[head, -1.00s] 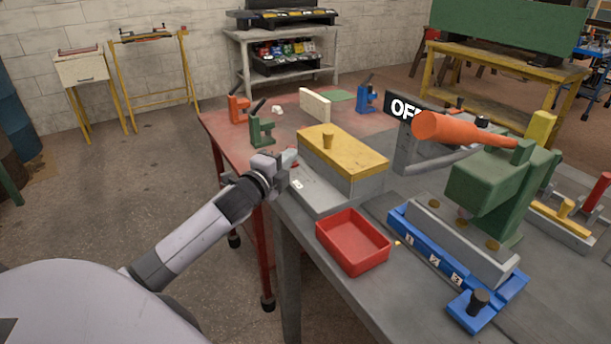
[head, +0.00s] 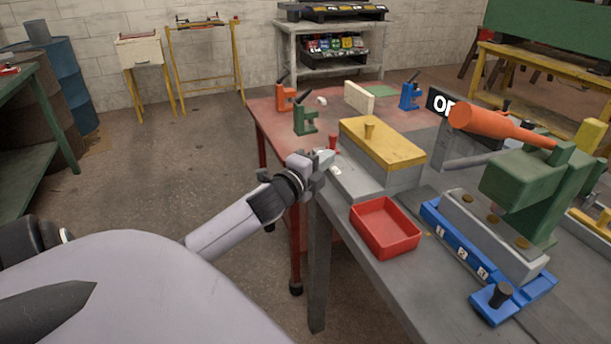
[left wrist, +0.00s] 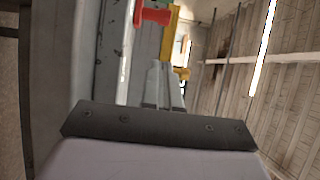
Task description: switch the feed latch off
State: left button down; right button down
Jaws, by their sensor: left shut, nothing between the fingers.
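A small red lever (head: 333,143) stands at the near left end of the grey block with the yellow lid (head: 383,142); I take it for the feed latch. A small white label (head: 336,171) is on the block's ledge below it; I cannot read it. My left gripper (head: 325,157) is shut and empty, its tips just below the lever; I cannot tell whether they touch. In the left wrist view the fingers (left wrist: 164,85) point toward the red lever (left wrist: 152,15) and the yellow lid (left wrist: 170,40). My right gripper is out of view.
A red tray (head: 385,227) lies before the block. A blue fixture (head: 497,296) and a green press (head: 520,190) with an orange handle (head: 490,122) stand to the right. The handle partly covers a black sign (head: 437,103).

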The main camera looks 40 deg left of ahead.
pick_arm(q)
jog(key=s, duration=0.7)
jog(key=shift+d, duration=0.45)
jog(key=s+d+f+n+g+h, duration=0.2)
jog(key=s+d+f+n+g, duration=0.1)
jog(key=s+d+f+n, duration=0.4)
jog(key=s+d+f+n+g+h+p, duration=0.1)
jog(key=s+d+f+n+g, duration=0.3)
jog(key=d+f, duration=1.1)
jog(key=s+f+n+h, duration=0.1)
jog(key=s+f+n, duration=0.1)
jog(key=s, duration=0.4)
jog(key=shift+s+n+p, duration=0.3)
jog(key=shift+s+n, duration=0.05)
jog(key=shift+n, duration=0.25)
